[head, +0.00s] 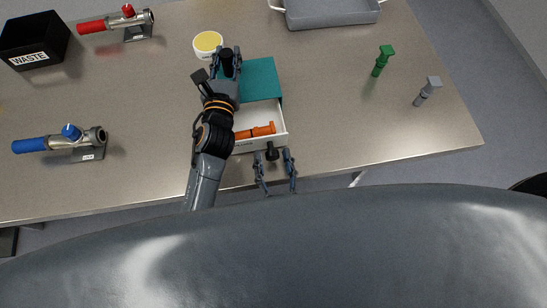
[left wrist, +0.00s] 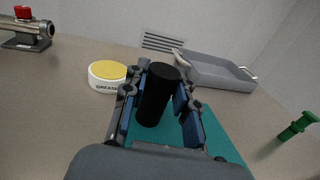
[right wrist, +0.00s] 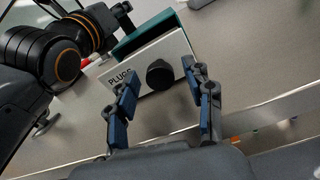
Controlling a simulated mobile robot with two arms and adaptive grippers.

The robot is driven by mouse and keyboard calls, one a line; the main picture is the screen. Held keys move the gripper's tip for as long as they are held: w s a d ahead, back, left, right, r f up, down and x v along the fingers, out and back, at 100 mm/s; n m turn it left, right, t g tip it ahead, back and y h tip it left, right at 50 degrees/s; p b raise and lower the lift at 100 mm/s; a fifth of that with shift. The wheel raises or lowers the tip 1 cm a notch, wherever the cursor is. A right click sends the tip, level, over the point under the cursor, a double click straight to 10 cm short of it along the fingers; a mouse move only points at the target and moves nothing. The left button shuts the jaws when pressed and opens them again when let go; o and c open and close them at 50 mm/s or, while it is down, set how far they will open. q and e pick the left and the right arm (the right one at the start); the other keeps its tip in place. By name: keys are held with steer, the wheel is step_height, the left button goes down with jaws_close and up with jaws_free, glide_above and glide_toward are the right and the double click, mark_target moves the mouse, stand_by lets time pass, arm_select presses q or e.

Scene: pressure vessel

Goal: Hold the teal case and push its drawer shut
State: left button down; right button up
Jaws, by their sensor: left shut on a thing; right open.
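The teal case (head: 262,77) stands on the table, and its white drawer (head: 262,115) is pulled out toward the front edge. An orange plug (head: 256,131) lies in the drawer. My left gripper (head: 228,62) is shut on the black knob (left wrist: 155,95) on top of the case. My right gripper (head: 275,176) is open in front of the drawer. In the right wrist view, the dark round drawer knob (right wrist: 159,74) is between and beyond the open fingers (right wrist: 165,98); I cannot tell whether they touch it. The front reads "PLUG", partly hidden.
A grease tub (head: 208,44) with a yellow lid stands just behind the case. A grey tray (head: 330,12) is at the back. Green (head: 383,60) and grey (head: 428,91) plugs stand at right. Red-handled (head: 115,25) and blue-handled (head: 62,142) valves and a waste bin (head: 35,40) are at left.

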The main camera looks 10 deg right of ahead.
mark_target(270, 142)
jaws_close()
steer(key=w, duration=0.5)
jaws_free()
steer(key=shift+s, duration=0.15)
stand_by(0.3)
